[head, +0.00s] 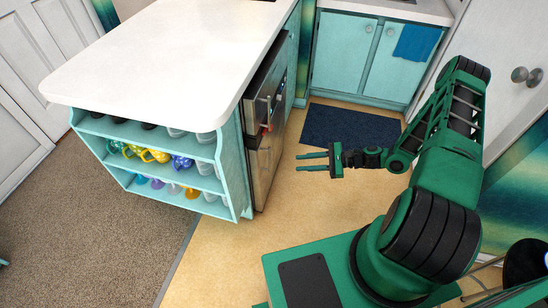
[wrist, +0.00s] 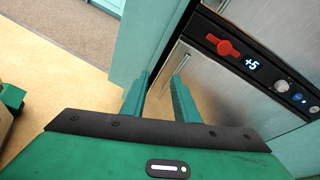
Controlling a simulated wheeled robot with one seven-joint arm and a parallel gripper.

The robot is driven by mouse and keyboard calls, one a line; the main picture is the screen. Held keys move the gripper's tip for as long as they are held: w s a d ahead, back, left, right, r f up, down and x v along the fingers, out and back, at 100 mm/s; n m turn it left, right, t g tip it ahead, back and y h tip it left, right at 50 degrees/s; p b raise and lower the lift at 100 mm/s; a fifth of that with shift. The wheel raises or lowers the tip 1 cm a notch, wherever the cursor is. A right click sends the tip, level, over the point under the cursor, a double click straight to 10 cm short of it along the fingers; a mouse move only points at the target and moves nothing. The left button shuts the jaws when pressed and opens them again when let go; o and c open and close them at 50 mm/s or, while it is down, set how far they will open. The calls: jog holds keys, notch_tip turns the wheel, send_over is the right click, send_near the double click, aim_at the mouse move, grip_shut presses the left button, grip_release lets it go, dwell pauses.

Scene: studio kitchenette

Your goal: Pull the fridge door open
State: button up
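The fridge (head: 262,178) is a brushed-steel front set into the side of the teal island, with bar handles on its front. The wrist view shows its steel panel (wrist: 215,95) close up, below a dark strip with a lit "+5" display (wrist: 252,64). The door looks shut. My gripper (head: 298,162) is open and empty, in the air to the right of the fridge front, with a gap between them in the head view. In the wrist view its two teal fingers (wrist: 164,66) stand apart, pointing toward the steel panel's left edge.
A white countertop (head: 165,50) tops the island, and open shelves at its end hold several coloured mugs (head: 155,156). A dark blue mat (head: 350,126) lies before teal cabinets (head: 340,55). The tan floor (head: 235,255) in front of the fridge is clear.

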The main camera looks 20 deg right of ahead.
jog(key=w+a+f+m+t, duration=0.4)
jog(key=w+a+m+t, duration=0.2)
jog(key=w+a, duration=0.3)
jog(key=shift+a+f+m, duration=0.15)
jog(key=shift+a+m, duration=0.25)
jog(key=shift+m, duration=0.3)
grip_shut()
